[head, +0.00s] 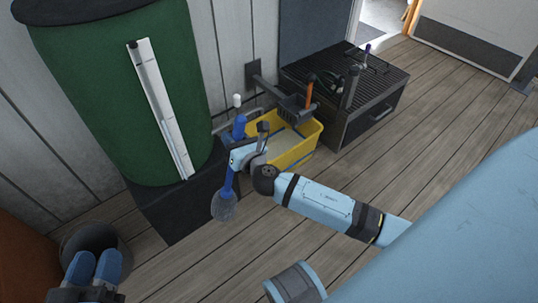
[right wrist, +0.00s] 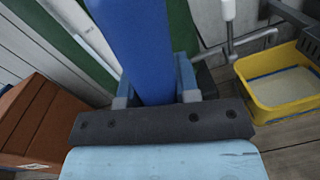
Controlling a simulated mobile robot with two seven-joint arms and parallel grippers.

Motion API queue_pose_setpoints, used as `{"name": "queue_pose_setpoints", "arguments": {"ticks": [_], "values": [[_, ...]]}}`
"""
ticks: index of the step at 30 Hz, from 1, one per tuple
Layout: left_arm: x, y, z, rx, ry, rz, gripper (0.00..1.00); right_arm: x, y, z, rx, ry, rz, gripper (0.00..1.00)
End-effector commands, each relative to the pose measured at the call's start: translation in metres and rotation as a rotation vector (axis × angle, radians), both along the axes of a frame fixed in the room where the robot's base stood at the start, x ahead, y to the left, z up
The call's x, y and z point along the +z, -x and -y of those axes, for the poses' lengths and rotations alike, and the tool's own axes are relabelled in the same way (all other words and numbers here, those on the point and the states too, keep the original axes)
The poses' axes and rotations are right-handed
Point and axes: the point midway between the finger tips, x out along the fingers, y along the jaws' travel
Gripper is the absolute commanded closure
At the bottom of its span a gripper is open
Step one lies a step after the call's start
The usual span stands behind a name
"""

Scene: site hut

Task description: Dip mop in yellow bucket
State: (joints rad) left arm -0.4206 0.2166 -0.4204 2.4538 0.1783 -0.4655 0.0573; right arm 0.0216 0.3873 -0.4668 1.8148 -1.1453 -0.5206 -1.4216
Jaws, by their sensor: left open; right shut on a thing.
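My left gripper (head: 95,266) is open and empty at the lower left.
A green barrel (head: 105,100) stands on a black plinth (head: 185,208) behind the mop. A dark grilled box (head: 385,117) with tools on top stands right of the bucket. A dark round pail (head: 85,240) is near my left gripper. The plank floor in front is open.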

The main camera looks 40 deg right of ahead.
Motion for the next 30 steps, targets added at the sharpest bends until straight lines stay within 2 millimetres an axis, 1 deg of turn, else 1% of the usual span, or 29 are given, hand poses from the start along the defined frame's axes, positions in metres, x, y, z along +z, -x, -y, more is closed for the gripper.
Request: {"name": "queue_pose_setpoints", "arguments": {"ticks": [13, 16, 20, 27, 30], "values": [[0.0, 0.0, 0.0, 0.0, 0.001, 0.001, 0.57, 0.001, 0.0, 0.0, 0.0, -0.001, 0.002, 0.94], [0.003, 0.0, 0.0, 0.001, 0.001, 0.002, 0.57, 0.004, 0.0, 0.0, 0.0, -0.001, 0.002, 0.94], [0.013, 0.0, 0.0, 0.001, 0.001, 0.002, 0.57, 0.014, 0.0, 0.0, 0.0, -0.001, 0.002, 0.94], [0.038, 0.0, 0.0, 0.001, 0.001, 0.002, 0.57, 0.037, 0.0, 0.0, 0.0, -0.001, 0.002, 0.94], [0.044, 0.0, 0.0, 0.001, 0.0, 0.001, 0.57, 0.043, 0.0, 0.0, 0.0, -0.001, 0.002, 0.94]]}}
